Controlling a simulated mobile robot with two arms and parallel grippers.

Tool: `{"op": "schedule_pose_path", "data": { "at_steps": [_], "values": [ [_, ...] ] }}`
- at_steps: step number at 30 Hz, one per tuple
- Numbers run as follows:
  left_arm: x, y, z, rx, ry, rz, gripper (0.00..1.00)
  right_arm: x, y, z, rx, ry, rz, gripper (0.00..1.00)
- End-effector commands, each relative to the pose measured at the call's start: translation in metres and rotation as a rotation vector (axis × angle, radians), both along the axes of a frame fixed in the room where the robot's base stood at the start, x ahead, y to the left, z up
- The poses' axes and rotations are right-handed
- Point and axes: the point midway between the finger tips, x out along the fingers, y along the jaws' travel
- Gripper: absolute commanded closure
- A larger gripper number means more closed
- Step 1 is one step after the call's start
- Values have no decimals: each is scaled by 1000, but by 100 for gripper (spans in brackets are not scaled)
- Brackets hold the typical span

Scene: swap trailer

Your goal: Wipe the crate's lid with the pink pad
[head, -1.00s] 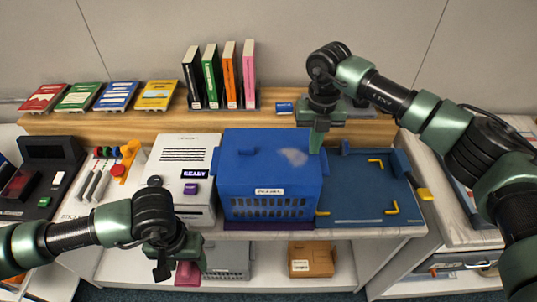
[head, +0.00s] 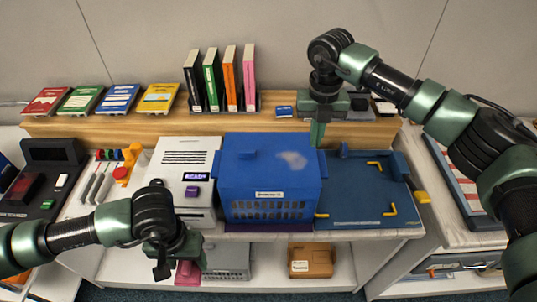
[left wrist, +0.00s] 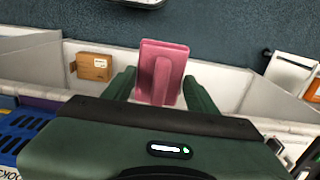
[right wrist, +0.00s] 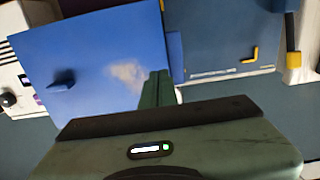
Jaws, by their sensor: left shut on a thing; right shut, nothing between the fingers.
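The blue crate (head: 268,205) stands on the counter with its lid (head: 255,160) on top. A pale dusty smudge (head: 292,160) lies on the lid's right half; it also shows in the right wrist view (right wrist: 128,75). My left gripper (head: 165,268) is low in front of the counter, shut on the pink pad (left wrist: 161,72), which sits between its fingers. In the head view part of the pad (head: 187,272) shows beside the gripper. My right gripper (head: 318,135) is shut and empty, pointing down just behind the crate's right back corner; I cannot tell whether it touches the lid.
A blue tray (head: 365,215) with yellow corner marks lies right of the crate. A white machine (head: 182,165) stands close on the left. Books (head: 220,80) stand on the wooden shelf behind. A cardboard box (head: 311,261) and a grey basket (head: 228,262) sit on the lower shelf.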

Motion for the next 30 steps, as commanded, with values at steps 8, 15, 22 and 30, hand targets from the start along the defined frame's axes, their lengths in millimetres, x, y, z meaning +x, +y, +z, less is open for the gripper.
{"op": "schedule_pose_path", "data": {
  "at_steps": [8, 15, 22, 30],
  "values": [
    [0, 0, 6, 0, 0, 0, 75, 0, 0, 13, 0, 1, 0, 100],
    [0, 0, 4, 0, 0, 0, 75, 0, 0, 14, 0, 0, 0, 100],
    [0, 0, -13, 0, 0, 0, 75, 1, 1, 43, 2, -5, 0, 100],
    [0, 0, -34, 0, 0, 0, 75, 1, 1, 101, 1, -4, -1, 100]
  ]
}}
